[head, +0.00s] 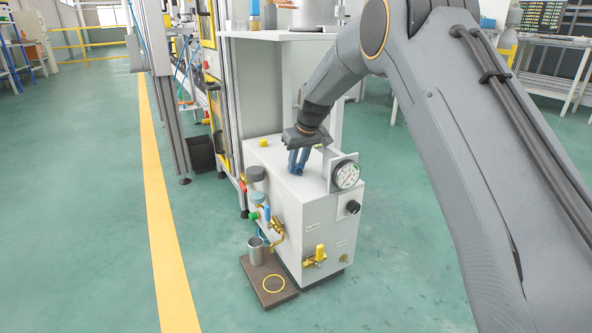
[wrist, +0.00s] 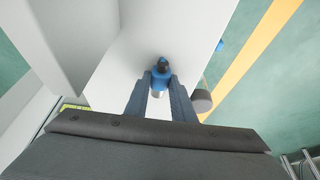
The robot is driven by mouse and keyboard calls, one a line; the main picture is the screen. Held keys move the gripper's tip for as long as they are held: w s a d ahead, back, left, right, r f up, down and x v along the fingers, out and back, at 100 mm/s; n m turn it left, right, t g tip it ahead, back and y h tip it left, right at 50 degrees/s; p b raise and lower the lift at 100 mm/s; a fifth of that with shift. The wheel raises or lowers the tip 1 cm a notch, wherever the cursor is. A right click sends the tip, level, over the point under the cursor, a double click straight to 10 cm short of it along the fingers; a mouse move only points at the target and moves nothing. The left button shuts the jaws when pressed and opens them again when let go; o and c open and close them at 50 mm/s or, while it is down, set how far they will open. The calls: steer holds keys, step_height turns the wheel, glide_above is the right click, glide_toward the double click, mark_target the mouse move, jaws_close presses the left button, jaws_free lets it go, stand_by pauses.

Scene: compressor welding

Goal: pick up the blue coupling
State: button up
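The blue coupling (wrist: 161,79) shows in the wrist view, with a dark opening at its far end and a pale metal part at its near end. It sits between the fingertips of my gripper (wrist: 160,84), with one finger on each side. The fingers are very close to its sides; I cannot tell if they press on it. In the head view my gripper (head: 298,164) points down at the top of the white cabinet (head: 318,222).
A pressure gauge (head: 346,175) on an upright plate stands close right of my gripper. A yellow cap (head: 264,143) sits on the cabinet top. Valves and fittings line the cabinet's front, above a brown base plate (head: 270,284). Green floor is free in front.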

mark_target(297, 165)
jaws_close()
steer(key=shift+r, duration=0.15)
steer(key=shift+r+p, duration=1.15)
steer(key=shift+r, duration=0.55)
steer(key=s+a+p, duration=0.2)
steer(key=s+p, duration=0.3)
steer(key=s, duration=1.3)
steer(key=shift+p, duration=0.4)
steer(key=shift+f, duration=0.1)
